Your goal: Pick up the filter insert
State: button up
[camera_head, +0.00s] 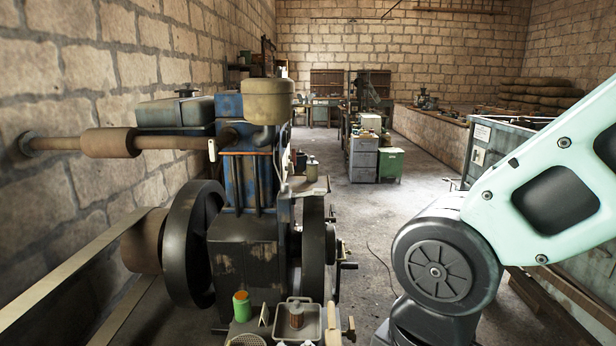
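A small brown, ribbed-looking cylinder (296,316), which looks like the filter insert, stands upright in a shallow grey tray (311,332) at the bottom centre. It is small in the picture and its lower part is hard to make out. My pale green arm fills the right side of the picture, well to the right of the tray. My gripper is out of the picture.
A green can (242,306) stands left of the tray, and a round mesh-like item (247,341) is cut by the bottom edge. The large engine (246,240) with its flywheel (188,243) rises behind them. The floor (372,236) right of the engine is mostly clear.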

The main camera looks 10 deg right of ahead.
aim_at(312, 167)
jog(key=u, duration=1.65)
jog(key=l+u, duration=0.2)
jog(key=l, duration=0.25)
jog(key=l+u, duration=0.2)
jog(key=l, duration=0.25)
jog(key=k+l+u, duration=0.1)
jog(key=l+u, duration=0.15)
jog(key=l, duration=0.2)
jog(key=k+l+u, duration=0.2)
jog(key=l, duration=0.2)
jog(key=k+l, duration=0.1)
jog(key=l, duration=0.4)
jog(key=k+l, duration=0.1)
jog(key=l, duration=0.45)
jog(key=k+l, duration=0.1)
jog(key=l, duration=0.4)
jog(key=k+l, duration=0.15)
jog(key=l, duration=0.35)
jog(key=k+l, duration=0.1)
jog(key=l, duration=0.4)
jog(key=k+l, duration=0.1)
jog(key=l, duration=0.45)
